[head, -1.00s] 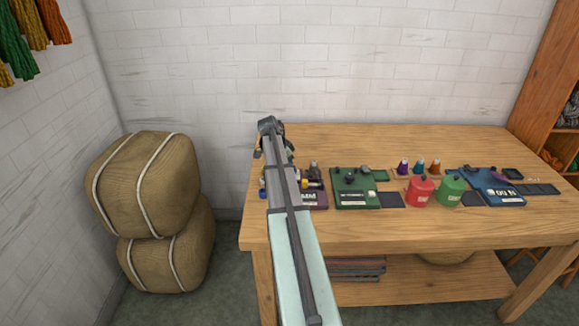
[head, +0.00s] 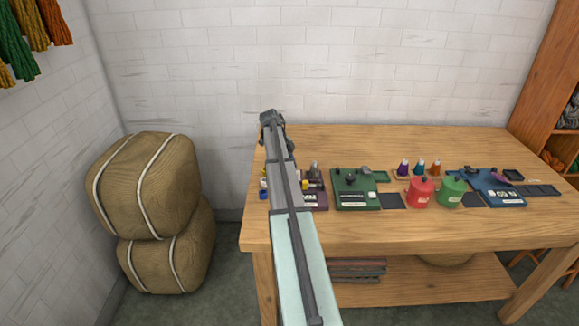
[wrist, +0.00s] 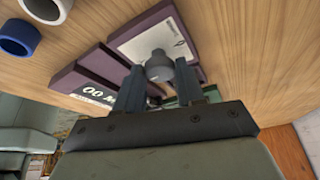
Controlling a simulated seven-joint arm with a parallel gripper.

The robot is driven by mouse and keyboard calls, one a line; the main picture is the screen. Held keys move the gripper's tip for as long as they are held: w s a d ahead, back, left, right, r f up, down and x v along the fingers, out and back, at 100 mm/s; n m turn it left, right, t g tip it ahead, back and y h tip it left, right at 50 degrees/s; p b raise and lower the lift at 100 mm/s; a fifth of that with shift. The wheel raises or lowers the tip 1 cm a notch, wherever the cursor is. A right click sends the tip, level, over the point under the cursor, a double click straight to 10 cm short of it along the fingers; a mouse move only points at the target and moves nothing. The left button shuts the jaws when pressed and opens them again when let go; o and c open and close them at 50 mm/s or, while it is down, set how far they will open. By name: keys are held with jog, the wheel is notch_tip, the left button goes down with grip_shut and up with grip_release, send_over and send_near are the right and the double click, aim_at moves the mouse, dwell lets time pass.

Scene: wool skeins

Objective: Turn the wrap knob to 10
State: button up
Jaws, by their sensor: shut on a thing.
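A purple device (head: 319,200) stands at the left of the table, partly hidden behind my arm in the head view. In the wrist view its purple body (wrist: 100,70) carries a white label plate and a grey rounded knob (wrist: 159,66). My gripper (wrist: 158,78) has its two fingers on either side of this knob, shut on it. The markings around the knob are too small to read, so its setting cannot be told. In the head view the fingers are hidden behind my arm.
A green device (head: 354,190), red pot (head: 420,193), green pot (head: 453,190) and blue device (head: 499,190) stand to the right. A blue ring (wrist: 18,38) and a white ring (wrist: 46,9) lie near the purple device. The table's back strip is clear.

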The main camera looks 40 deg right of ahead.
jog(key=shift+m, duration=0.3)
jog(key=o, duration=1)
jog(key=v, duration=1.4)
jog(key=shift+d, duration=0.2)
jog(key=shift+f, duration=0.1)
